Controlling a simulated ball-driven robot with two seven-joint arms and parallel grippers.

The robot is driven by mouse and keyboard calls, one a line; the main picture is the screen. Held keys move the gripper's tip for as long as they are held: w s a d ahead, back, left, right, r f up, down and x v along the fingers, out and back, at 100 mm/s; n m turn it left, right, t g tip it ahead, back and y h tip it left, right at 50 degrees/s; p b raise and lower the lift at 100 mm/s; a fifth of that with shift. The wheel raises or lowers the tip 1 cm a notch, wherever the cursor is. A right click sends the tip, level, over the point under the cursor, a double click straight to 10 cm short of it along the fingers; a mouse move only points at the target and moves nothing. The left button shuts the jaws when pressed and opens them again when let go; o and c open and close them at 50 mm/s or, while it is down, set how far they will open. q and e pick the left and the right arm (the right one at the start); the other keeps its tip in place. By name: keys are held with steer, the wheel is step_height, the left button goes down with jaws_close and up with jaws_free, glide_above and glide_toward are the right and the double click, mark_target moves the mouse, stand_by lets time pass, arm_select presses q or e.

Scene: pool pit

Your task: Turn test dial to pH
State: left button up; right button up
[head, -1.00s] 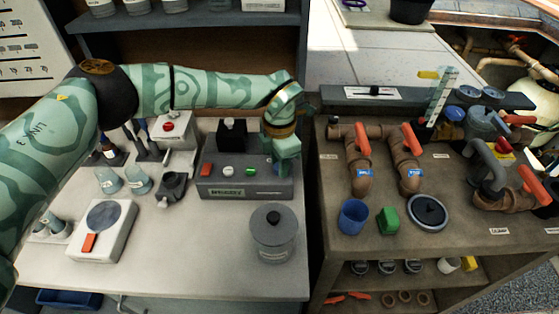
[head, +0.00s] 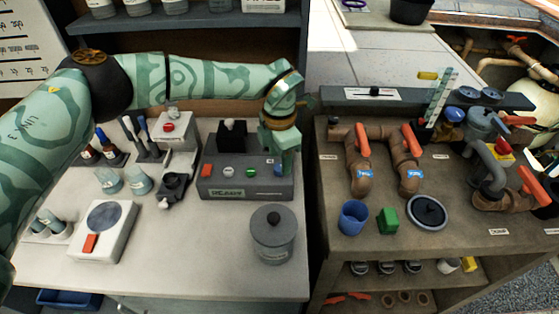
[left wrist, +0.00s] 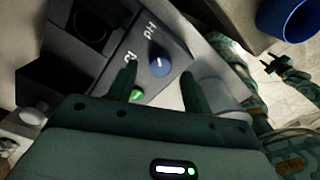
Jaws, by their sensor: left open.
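The test dial is a blue knob with a white mark (left wrist: 160,64), on the sloped face of the grey tester box (head: 245,188). A "pH" label and what looks like a "Cl" label show beside it in the left wrist view. I cannot tell exactly where the mark points. My left gripper (left wrist: 158,72) is open, with its fingertips on either side of the knob; contact is unclear. In the head view the left gripper (head: 289,163) points down at the box's right end. A dark shape at the left wrist view's right seems to be my right gripper (left wrist: 285,70).
Red, white and green buttons sit left of the dial; the green button (left wrist: 137,95) is near one finger. A grey lidded canister (head: 273,238) stands in front of the box. A blue cup (head: 353,217) and brown piping are on the right bench.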

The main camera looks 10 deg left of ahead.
arm_select(q)
step_height(320, 180, up, 14)
steer(key=p, duration=0.1)
stand_by(0.5)
